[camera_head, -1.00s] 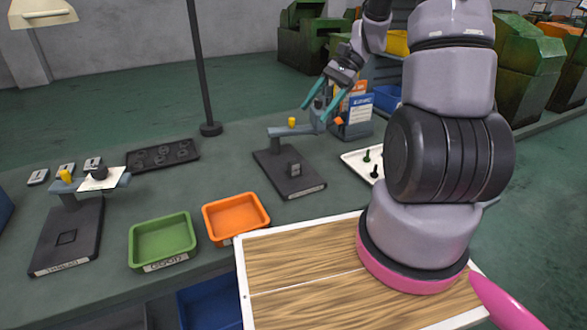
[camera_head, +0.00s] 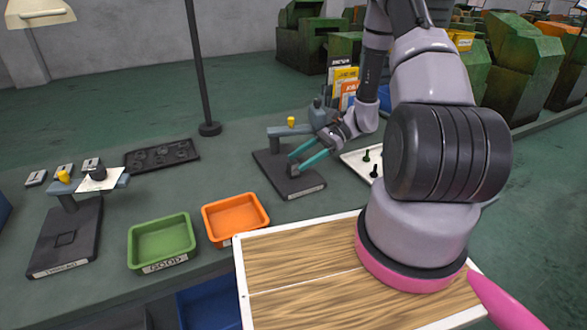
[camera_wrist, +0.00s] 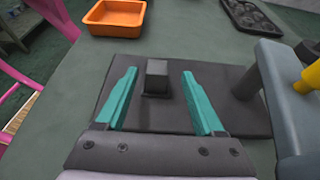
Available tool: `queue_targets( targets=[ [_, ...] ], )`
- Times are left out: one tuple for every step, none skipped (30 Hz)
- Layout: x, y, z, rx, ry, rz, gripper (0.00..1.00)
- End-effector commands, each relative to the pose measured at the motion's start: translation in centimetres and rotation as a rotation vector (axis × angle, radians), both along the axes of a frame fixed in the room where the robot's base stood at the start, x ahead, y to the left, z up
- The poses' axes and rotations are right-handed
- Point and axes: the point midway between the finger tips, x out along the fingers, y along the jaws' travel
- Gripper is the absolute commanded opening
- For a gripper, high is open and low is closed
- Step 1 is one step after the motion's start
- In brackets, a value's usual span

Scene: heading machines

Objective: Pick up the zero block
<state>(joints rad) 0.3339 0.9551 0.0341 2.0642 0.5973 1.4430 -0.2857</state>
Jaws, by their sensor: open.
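The zero block, a small dark upright block (camera_wrist: 157,77), stands on the black base plate (camera_wrist: 160,117) of a gauge stand. In the wrist view it lies between the two teal fingers of my gripper (camera_wrist: 159,72), with a gap on each side. My gripper is open and holds nothing. In the head view my gripper (camera_head: 291,165) reaches in from the right, low over the base plate (camera_head: 299,188). The fingers mostly hide the block there. How far the fingertips are above the plate is hard to tell.
The gauge's grey arm with a yellow knob (camera_head: 291,122) rises close beside my gripper. An orange bin (camera_head: 235,217) and a green bin (camera_head: 161,240) stand nearer. A second gauge stand (camera_head: 68,235) is at left. A white tray (camera_head: 352,158) with dark pegs is at right.

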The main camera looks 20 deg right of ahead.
Motion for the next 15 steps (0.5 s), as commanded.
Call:
queue_targets(
  targets=[
    [-0.1, 0.5, -0.2, 0.000, 0.000, 0.001, 0.70],
    [-0.1, 0.6, -0.3, 0.000, 0.000, 0.000, 0.70],
    [-0.2, 0.8, -0.3, 0.000, 0.000, 0.000, 0.70],
    [-0.2, 1.0, -0.4, 0.000, 0.000, 0.000, 0.70],
    [-0.3, 1.2, -0.4, 0.000, 0.000, 0.001, 0.70],
    [-0.4, 1.6, -0.5, 0.000, 0.001, 0.002, 0.70],
    [-0.6, 2.0, -0.6, 0.000, 0.001, 0.002, 0.70],
    [-0.8, 2.4, -0.7, 0.000, 0.002, 0.003, 0.70],
    [-1.0, 3.1, -0.9, 0.000, 0.003, 0.002, 0.70],
    [-1.1, 3.5, -1.0, 0.001, 0.003, 0.003, 0.70],
    [-1.3, 3.9, -1.1, 0.000, 0.002, 0.003, 0.70],
    [-1.4, 4.4, -1.4, 0.000, 0.001, 0.004, 0.70],
    [-1.4, 4.8, -1.5, 0.000, 0.001, 0.003, 0.70],
    [-1.4, 5.1, -1.6, 0.000, 0.001, 0.002, 0.70],
    [-1.5, 5.4, -1.7, 0.000, 0.001, 0.002, 0.70]
  ],
)
